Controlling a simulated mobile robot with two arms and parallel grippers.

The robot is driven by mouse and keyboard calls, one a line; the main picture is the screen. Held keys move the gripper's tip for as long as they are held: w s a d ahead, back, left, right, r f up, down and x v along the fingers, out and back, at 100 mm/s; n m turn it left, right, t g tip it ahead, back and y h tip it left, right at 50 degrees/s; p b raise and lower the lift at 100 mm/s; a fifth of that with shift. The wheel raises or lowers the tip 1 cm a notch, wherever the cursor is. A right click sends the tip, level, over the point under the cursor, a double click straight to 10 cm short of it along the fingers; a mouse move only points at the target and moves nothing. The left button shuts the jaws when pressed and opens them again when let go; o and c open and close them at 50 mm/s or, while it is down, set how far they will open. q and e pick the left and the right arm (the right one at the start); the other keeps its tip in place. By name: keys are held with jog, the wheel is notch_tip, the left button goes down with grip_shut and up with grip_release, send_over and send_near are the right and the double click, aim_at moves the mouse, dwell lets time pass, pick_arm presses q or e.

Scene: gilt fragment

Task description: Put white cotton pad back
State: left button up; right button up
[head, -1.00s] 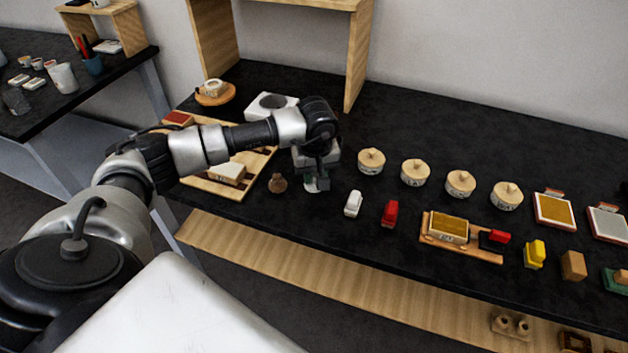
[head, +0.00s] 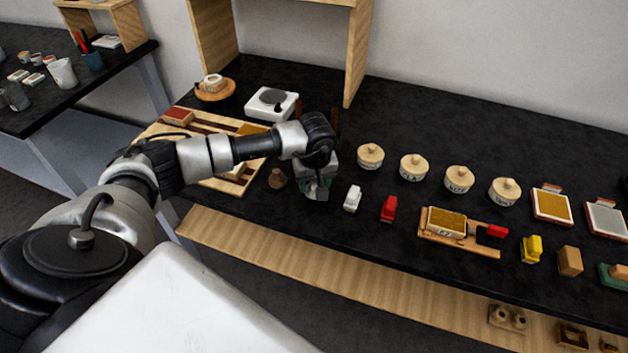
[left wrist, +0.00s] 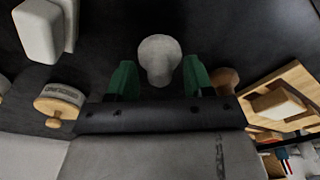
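A pale, rounded, knob-shaped piece, likely the white cotton pad (left wrist: 158,58), stands on the black bench in the left wrist view. My left gripper (left wrist: 160,78) has its two green fingers spread on either side of it, with dark gaps showing between fingers and piece. In the head view my left gripper (head: 318,185) points down over the bench, just left of a white block (head: 352,198), and mostly hides the pale piece. A similar brown knob-shaped piece (head: 278,178) stands left of the gripper. My right gripper is not in view.
A white device with a dark round plate (head: 271,103) stands behind. A red block (head: 389,208) and several lidded jars (head: 413,167) stand to the right. The bench's front edge is close.

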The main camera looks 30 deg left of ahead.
pick_arm(q)
jog(key=shift+r+p, duration=0.25)
jog(key=shift+p, duration=0.05)
jog(key=shift+r, duration=0.35)
notch_tip(320, 180, up, 11)
jog(key=s+d+b, duration=0.1)
jog(key=b, duration=0.1)
jog(key=shift+d, duration=0.1)
dwell(2.1)
